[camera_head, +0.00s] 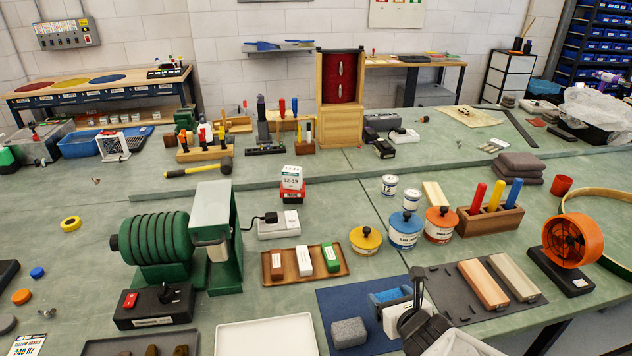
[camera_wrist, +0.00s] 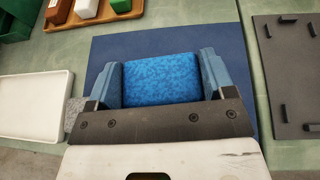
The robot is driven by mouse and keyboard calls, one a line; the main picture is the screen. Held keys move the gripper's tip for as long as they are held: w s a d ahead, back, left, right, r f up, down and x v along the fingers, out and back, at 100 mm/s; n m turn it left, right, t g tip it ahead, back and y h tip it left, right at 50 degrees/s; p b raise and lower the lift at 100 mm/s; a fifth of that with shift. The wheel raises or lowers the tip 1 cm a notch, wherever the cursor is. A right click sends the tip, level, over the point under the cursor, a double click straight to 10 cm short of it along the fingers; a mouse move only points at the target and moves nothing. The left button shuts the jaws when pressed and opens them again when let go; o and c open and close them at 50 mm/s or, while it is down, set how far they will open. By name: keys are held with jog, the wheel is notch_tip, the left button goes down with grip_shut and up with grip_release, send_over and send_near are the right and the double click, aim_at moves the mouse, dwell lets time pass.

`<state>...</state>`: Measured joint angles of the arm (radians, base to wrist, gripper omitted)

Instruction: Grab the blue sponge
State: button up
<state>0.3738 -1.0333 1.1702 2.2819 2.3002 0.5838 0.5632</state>
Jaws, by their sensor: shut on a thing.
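The blue sponge (camera_wrist: 160,77) is a mottled blue block. In the wrist view it sits between the two fingers of my gripper (camera_wrist: 161,80), which press on its left and right sides. In the head view my gripper (camera_head: 398,303) is over the dark blue mat (camera_head: 335,298), and the blue sponge (camera_head: 390,296) shows only in part behind it. I cannot tell whether the sponge touches the mat. A grey sponge (camera_head: 348,332) lies on the mat to the left of my gripper.
A white tray (camera_head: 264,339) is left of the mat. A dark board (camera_head: 459,300) with two long blocks lies right. A wooden tray (camera_head: 304,265) with three small blocks and a yellow-lidded pot (camera_head: 365,240) stand behind. An orange fan (camera_head: 567,243) is far right.

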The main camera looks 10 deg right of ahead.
jog(key=s, duration=0.3)
jog(key=s+a, duration=0.1)
jog(key=s, duration=0.2)
jog(key=s+r, duration=0.1)
jog(key=s, duration=0.2)
jog(key=shift+s+a, duration=0.35)
jog(key=shift+a, duration=0.05)
jog(key=shift+s, duration=0.3)
jog(key=shift+s+a+r, duration=0.1)
jog(key=shift+s+a, duration=0.05)
jog(key=shift+s, duration=0.25)
jog(key=shift+s, duration=0.5)
